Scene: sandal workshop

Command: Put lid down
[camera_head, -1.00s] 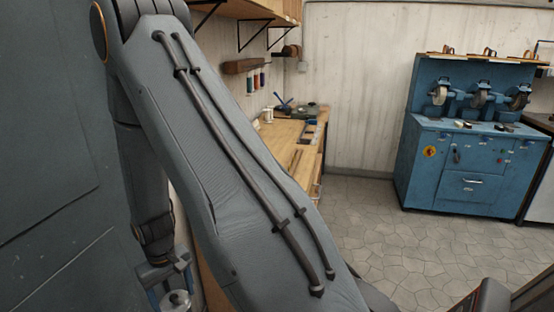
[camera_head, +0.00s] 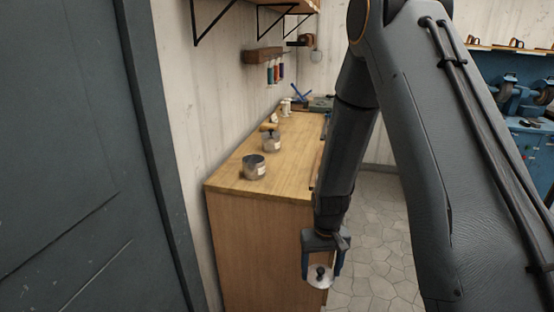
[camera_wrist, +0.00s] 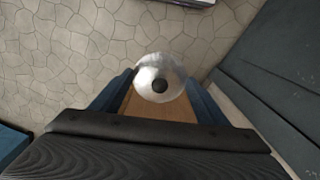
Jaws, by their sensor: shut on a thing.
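My gripper (camera_head: 322,268) hangs low in front of the wooden workbench's near right corner, with its fingers pointing down. It is shut on a round, pale metal lid (camera_head: 320,281) with a dark knob. In the wrist view the lid (camera_wrist: 160,72) sits between the two blue fingertips of my gripper (camera_wrist: 160,88), with floor below it. An open metal pot (camera_head: 254,168) with a pale label stands on the near end of the workbench (camera_head: 228,181). A second metal pot (camera_head: 271,143) stands just behind it; its top is hard to make out.
Small bottles and tools stand farther back on the bench. A shelf and a wooden rack with coloured spools (camera_head: 276,72) are on the wall above. A dark panel (camera_head: 80,160) fills the left. A blue machine cabinet (camera_head: 531,150) stands at right. Tiled floor (camera_head: 383,255) is clear beside the bench.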

